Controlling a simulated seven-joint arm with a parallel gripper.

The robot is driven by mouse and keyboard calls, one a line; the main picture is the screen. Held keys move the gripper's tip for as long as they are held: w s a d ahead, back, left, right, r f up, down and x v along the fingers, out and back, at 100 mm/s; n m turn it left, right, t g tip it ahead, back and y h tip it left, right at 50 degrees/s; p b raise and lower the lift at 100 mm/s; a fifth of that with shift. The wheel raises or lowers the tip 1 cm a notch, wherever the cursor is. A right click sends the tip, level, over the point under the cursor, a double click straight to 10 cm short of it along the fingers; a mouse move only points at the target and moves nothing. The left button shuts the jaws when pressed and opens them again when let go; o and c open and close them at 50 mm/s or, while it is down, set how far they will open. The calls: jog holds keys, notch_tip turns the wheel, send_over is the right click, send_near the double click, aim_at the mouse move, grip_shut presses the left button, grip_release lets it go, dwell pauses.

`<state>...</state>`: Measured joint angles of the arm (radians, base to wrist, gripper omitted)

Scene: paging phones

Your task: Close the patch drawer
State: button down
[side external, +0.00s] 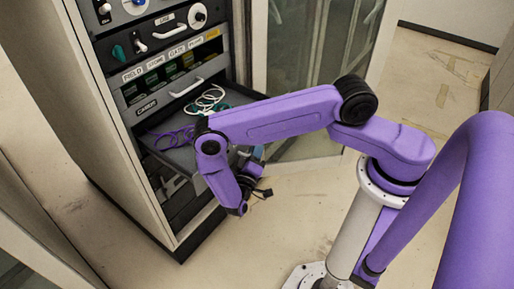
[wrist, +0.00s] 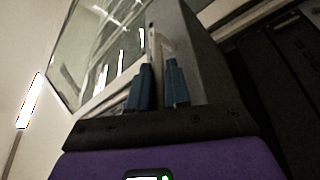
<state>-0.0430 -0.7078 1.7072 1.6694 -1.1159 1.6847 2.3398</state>
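The patch drawer (side external: 177,154) is pulled out of the rack cabinet in the side external view, with purple, white and green cable loops in it. My arm covers much of its front. My gripper (side external: 258,153) is at the drawer's front end, mostly hidden behind my arm and apparently pointing upward. In the wrist view the two blue fingers of my gripper (wrist: 158,75) stand apart with a gap between them. A grey panel (wrist: 190,45), probably the drawer's front, and a pale bar (wrist: 165,45) lie just beyond them. I cannot tell whether the fingers touch the bar.
Above the drawer, the rack has a labelled panel (side external: 165,72) with a white handle (side external: 186,88) and switches. A glass door (side external: 310,50) stands behind at the right. The floor (side external: 255,240) in front of the cabinet is clear around my arm's base.

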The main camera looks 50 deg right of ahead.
jog(key=w, duration=2.3)
jog(key=shift+w+a, duration=0.1)
jog(key=shift+w, duration=0.3)
jog(key=c, duration=1.4)
grip_release()
jog(key=shift+c, duration=0.2)
